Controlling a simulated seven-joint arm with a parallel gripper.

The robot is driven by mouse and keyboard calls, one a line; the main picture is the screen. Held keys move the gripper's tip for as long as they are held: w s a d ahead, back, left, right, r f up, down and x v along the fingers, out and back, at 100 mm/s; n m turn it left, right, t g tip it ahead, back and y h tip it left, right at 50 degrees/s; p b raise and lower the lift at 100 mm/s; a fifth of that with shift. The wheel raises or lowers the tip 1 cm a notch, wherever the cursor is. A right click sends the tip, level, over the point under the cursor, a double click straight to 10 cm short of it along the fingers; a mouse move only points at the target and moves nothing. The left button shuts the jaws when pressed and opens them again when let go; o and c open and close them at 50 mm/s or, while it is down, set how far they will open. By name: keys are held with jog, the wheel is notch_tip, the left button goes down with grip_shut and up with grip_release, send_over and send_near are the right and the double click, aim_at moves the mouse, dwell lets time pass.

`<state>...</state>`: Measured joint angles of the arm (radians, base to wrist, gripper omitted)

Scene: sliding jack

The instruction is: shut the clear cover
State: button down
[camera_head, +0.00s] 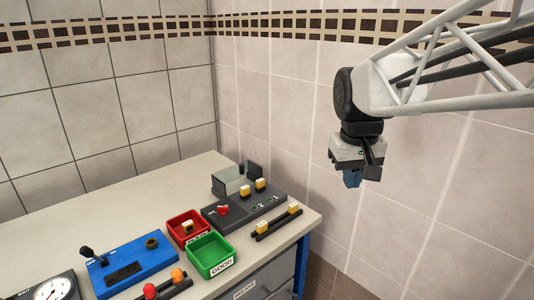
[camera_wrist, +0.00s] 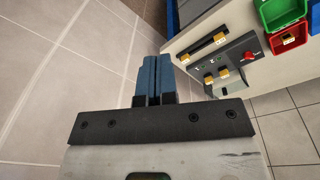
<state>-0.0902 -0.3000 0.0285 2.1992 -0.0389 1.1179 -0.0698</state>
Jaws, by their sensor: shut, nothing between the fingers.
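The clear cover (camera_head: 232,184) is a see-through, greyish box-like piece at the back left end of the dark grey panel (camera_head: 236,212), near the wall. A dark upright part shows at it. How far the cover stands open is too small to tell. My gripper (camera_head: 352,179) is shut and empty, high in the air to the right of the table and apart from the panel. Its blue fingers lie together in the wrist view (camera_wrist: 158,60).
The panel carries a red knob (camera_head: 223,210) and yellow pieces. A rail with yellow blocks (camera_head: 277,223) lies in front. Red (camera_head: 180,231) and green (camera_head: 213,263) bins and a blue lever box (camera_head: 128,268) stand to the left. A tiled wall is close behind.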

jog(key=w+a+r+n+g, duration=0.1)
jog(key=w+a, duration=0.4)
jog(key=w, duration=0.5)
jog(key=w+a+r+n+g+h, duration=0.1)
jog(key=w+a, duration=0.4)
jog(key=w, duration=0.5)
jog(key=w+a+r+n, duration=0.15)
jog(key=w+a, duration=0.35)
jog(key=w, duration=0.5)
jog(key=w+a+f+n+g+h, duration=0.1)
jog(key=w+a+f, duration=0.6)
jog(key=w+a, duration=0.3)
jog(key=w+a+f+n+g+h, duration=0.1)
jog(key=w+a+f+n, duration=0.1)
jog(key=w+a+f, duration=0.5)
jog(key=w+a, duration=0.3)
jog(key=a, duration=0.2)
jog(key=shift+w+a+f, duration=0.2)
jog(key=shift+f, duration=0.1)
jog(key=shift+f+n, duration=0.15)
jog(key=shift+n, duration=0.1)
send_over(237, 171)
jog(key=w+a, duration=0.3)
notch_tip(237, 171, down, 9)
jog(key=shift+r, duration=0.2)
jog(key=shift+s+d+f, duration=0.15)
jog(key=shift+d+f, duration=0.05)
jog(key=shift+d, duration=0.05)
jog(key=shift+s+d, duration=1.2)
jog(key=shift+s, duration=0.1)
